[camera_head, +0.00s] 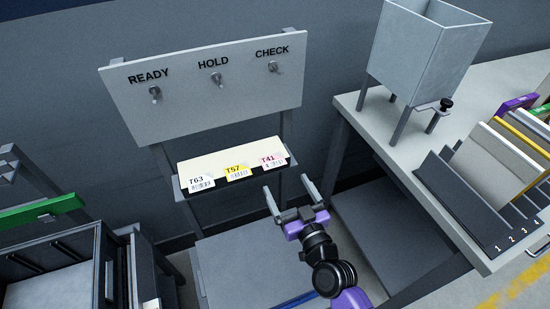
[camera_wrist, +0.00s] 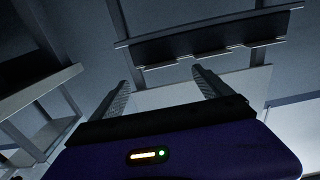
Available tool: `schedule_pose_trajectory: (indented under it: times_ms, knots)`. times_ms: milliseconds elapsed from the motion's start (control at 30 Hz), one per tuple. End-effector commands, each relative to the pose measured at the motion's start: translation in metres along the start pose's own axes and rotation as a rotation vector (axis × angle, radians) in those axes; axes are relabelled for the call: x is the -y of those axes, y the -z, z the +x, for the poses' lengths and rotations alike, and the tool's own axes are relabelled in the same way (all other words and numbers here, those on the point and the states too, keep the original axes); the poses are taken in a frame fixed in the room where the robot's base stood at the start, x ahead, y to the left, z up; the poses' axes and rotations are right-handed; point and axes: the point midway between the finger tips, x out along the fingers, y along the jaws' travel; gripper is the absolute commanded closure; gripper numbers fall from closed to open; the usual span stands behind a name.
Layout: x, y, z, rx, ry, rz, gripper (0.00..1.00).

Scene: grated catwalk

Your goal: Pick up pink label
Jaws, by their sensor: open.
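The pink label (camera_head: 273,161), marked T41 with a barcode, stands at the right end of a small shelf (camera_head: 180,192) below a sign board. A yellow label (camera_head: 237,173) marked T57 and a white label (camera_head: 201,183) marked T63 stand to its left. My gripper (camera_head: 289,193) is open and empty, below and slightly right of the pink label, and apart from it. In the wrist view my gripper (camera_wrist: 160,82) points up toward the shelf's dark underside (camera_wrist: 215,40); the label faces are not readable there.
The board (camera_head: 208,85) above has three hooks marked READY, HOLD and CHECK. A table (camera_head: 375,133) at right holds a metal hopper (camera_head: 415,55) and a numbered rack (camera_head: 480,205) of panels. A cabinet (camera_head: 60,260) with a green bar (camera_head: 42,211) stands at left.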

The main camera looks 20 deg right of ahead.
Motion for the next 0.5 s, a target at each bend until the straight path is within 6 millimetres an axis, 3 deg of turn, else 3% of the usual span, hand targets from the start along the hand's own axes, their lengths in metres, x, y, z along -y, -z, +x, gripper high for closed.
schedule_pose_trajectory:
  times_ms: [500]
  knots:
    - [0.002,-0.002,0.063,-0.002,0.000,0.002,0.11]
